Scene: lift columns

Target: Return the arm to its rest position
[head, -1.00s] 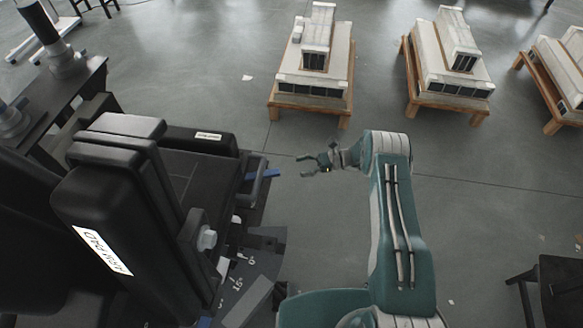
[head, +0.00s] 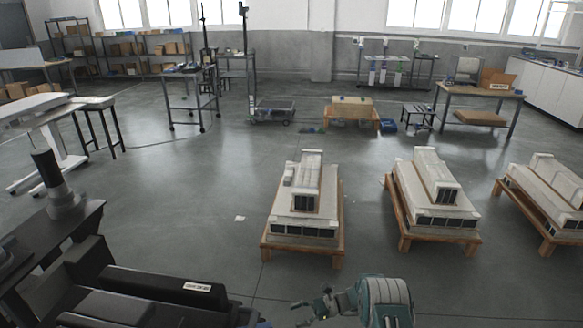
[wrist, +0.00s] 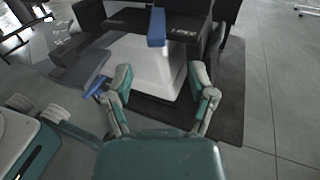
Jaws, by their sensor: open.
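My gripper (head: 316,306) is at the bottom middle of the head view, at the end of my teal and grey arm. In the wrist view my gripper (wrist: 163,84) has its two fingers spread wide apart with nothing between them. Beyond the fingers is the black machine (wrist: 128,20) with a blue lever (wrist: 157,27) and a pale base. The gripper appears apart from the machine. In the head view most of the arm is below the picture's edge.
The black padded machine (head: 160,287) stands close on the left. Several building models on wooden pallets, one in the middle (head: 303,208), stand ahead and to the right. Benches and shelves (head: 140,50) line the back.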

